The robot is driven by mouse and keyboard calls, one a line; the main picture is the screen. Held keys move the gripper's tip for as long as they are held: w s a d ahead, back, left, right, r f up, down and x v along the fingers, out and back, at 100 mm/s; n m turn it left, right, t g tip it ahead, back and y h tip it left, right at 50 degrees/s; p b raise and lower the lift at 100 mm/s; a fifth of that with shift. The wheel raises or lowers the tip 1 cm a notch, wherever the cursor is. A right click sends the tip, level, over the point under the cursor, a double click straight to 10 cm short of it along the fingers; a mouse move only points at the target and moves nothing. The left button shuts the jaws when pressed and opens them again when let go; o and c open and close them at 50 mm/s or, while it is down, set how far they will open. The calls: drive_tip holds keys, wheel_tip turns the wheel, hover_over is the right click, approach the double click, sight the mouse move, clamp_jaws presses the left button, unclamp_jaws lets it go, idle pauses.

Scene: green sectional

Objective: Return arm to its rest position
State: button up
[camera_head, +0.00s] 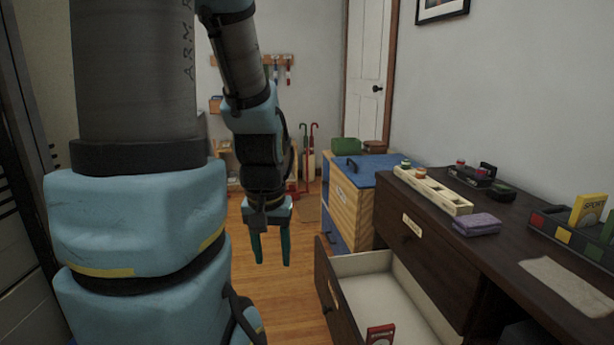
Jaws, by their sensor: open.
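My arm fills the left and centre of the head view, with thick blue and grey links close to the camera. My gripper (271,248) hangs down at the end of the arm, left of the open drawer. Its two teal fingers are apart, with floor showing between them, and it holds nothing.
A dark cabinet (436,265) stands at right with its drawer (365,264) pulled out; a red item (380,335) is inside. On top are a cream tray (433,191), a purple cloth (477,224) and a yellow box (588,210). A blue-lidded wooden chest (352,205) stands behind. Wood floor (285,310) shows below the gripper.

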wheel_tip(320, 180, up, 15)
drive_tip(key=p, duration=1.2)
